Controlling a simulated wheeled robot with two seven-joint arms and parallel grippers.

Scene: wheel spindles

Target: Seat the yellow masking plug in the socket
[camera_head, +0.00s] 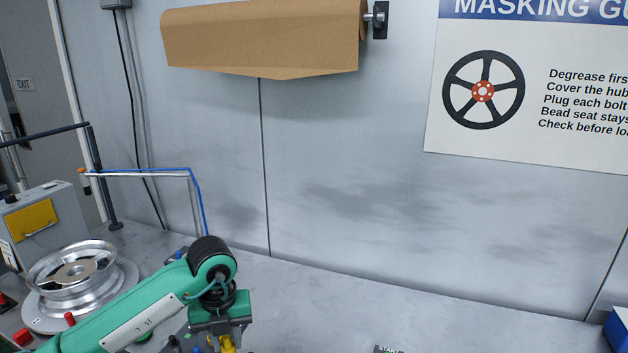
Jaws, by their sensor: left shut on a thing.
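My left gripper (222,344) reaches in from the lower left on a green arm and points down at the bottom edge of the view. It is shut on the yellow masking plug (228,345), of which only a small yellow part shows under the gripper. The plug's lower end and whatever lies beneath it are cut off by the frame. I cannot make out the socket. My right gripper is not in view.
A silver wheel rim (75,270) sits on a round plate at the left, beside a grey box (45,222) with a yellow panel. Small red pieces (70,319) lie near the arm. A blue box (617,328) stands at the far right. The bench between looks mostly clear.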

